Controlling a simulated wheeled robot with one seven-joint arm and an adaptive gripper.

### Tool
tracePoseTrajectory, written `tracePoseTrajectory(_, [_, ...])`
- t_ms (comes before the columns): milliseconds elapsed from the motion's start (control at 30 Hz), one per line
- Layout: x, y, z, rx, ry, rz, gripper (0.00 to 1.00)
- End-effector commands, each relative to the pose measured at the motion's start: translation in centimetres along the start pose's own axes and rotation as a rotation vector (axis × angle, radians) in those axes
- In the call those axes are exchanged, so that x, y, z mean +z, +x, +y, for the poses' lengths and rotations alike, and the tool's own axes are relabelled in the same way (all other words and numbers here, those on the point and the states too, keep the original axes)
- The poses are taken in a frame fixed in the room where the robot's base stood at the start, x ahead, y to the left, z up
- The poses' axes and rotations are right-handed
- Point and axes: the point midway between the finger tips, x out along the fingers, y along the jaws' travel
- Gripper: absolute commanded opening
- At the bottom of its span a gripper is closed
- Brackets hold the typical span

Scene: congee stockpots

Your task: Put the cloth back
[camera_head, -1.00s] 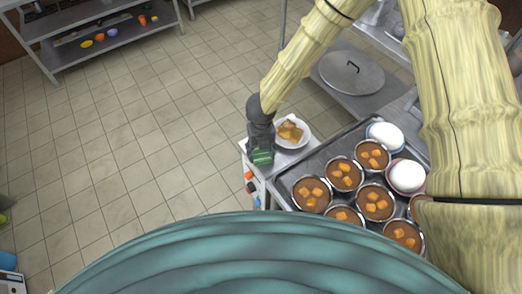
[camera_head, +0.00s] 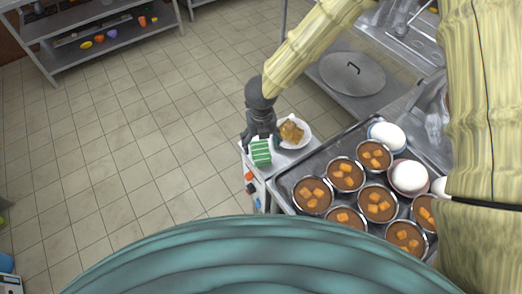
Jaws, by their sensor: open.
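A green and white striped folded cloth (camera_head: 261,152) lies at the left corner of a small metal cart top (camera_head: 282,158), left of a white plate. My gripper (camera_head: 261,142) is open just behind the cloth, its dark fingers spread to either side of the cloth's far edge. I cannot tell whether a finger still touches the cloth. The far edge of the cloth is partly hidden by the gripper.
The white plate (camera_head: 304,136) with brown food sits close to the right of my gripper. A dark tray (camera_head: 284,191) with several bowls of brown food and white rounded items fills the right. A lidded stockpot (camera_head: 352,73) stands behind. Tiled floor on the left is clear.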

Motion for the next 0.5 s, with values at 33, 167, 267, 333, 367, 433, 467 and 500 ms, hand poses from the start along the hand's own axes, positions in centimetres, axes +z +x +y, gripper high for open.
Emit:
tracePoseTrajectory(33, [0.1,-0.8,-0.1,0.001,0.003,-0.002,0.76])
tracePoseTrajectory(167, [0.1,-3.1,0.0,0.002,0.002,-0.002,0.76])
tracePoseTrajectory(267, [0.0,-4.5,-0.1,0.001,0.001,-0.001,0.76])
tracePoseTrajectory(333, [0.0,-5.3,0.0,0.001,0.002,-0.001,0.76])
tracePoseTrajectory(367, [0.1,-5.6,0.0,0.000,0.001,-0.001,0.76])
tracePoseTrajectory(433, [0.0,-6.1,0.0,0.001,0.000,-0.001,0.76])
tracePoseTrajectory(467, [0.0,-6.3,0.0,0.001,0.000,-0.001,0.76])
tracePoseTrajectory(500, [0.0,-6.5,0.0,0.000,0.001,0.000,0.76])
